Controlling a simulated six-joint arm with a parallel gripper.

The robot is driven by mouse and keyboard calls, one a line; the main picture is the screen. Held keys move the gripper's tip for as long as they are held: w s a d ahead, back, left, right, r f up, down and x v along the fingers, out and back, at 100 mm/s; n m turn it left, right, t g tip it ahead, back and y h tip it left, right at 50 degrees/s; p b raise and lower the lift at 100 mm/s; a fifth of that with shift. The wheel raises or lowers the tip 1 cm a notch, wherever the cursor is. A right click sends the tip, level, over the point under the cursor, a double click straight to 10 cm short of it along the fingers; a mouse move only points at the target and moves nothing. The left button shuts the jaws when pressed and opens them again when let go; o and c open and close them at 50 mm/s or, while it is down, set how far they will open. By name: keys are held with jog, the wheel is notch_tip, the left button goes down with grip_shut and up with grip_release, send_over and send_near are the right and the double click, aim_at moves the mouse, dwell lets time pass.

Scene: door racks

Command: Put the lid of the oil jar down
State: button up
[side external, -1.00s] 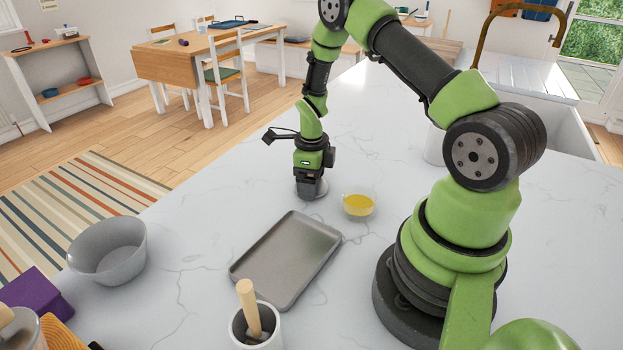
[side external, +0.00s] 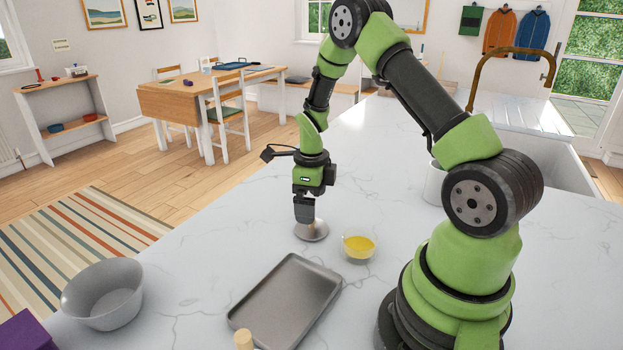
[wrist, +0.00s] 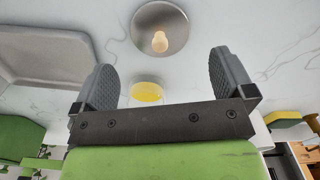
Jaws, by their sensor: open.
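The lid (side external: 312,232) is a round grey metal disc lying flat on the counter. In the wrist view the lid (wrist: 150,14) shows a pale wooden knob on top, beyond and between my fingertips. My gripper (side external: 304,220) is just above the lid, pointing down. In the wrist view my gripper (wrist: 164,65) has its two grey fingers wide apart with nothing between them. The oil jar (side external: 358,248) is a small clear glass with yellow oil, uncovered, to the right of the lid. It also shows in the wrist view (wrist: 147,92), partly hidden behind the gripper body.
A grey metal tray (side external: 285,302) lies in front of the lid and jar. A grey bowl (side external: 103,294) stands at the left near the counter edge. A wooden handle (side external: 243,339) sticks up at the bottom. The counter left of the lid is clear.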

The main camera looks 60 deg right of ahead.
jog(key=s+a+r+n+t, duration=0.2)
jog(key=a+r+n, duration=0.35)
jog(key=r, duration=0.45)
jog(key=s+a+r+n+t, duration=0.15)
jog(key=a+r+n, duration=0.25)
jog(key=r+n, duration=0.45)
jog(key=s+a+r+n+t+y, duration=0.1)
jog(key=s+a+r+n+t, duration=0.1)
jog(key=n, duration=0.5)
jog(key=s+a+r+n+t+y, duration=0.1)
jog(key=s+a+r+n, duration=0.3)
jog(key=s+a+n, duration=0.2)
jog(key=s+n, duration=0.2)
jog(key=s, duration=0.1)
jog(key=shift+s+a+r+t, duration=0.15)
jog(key=shift+r+t, duration=0.15)
jog(key=shift+t, duration=0.05)
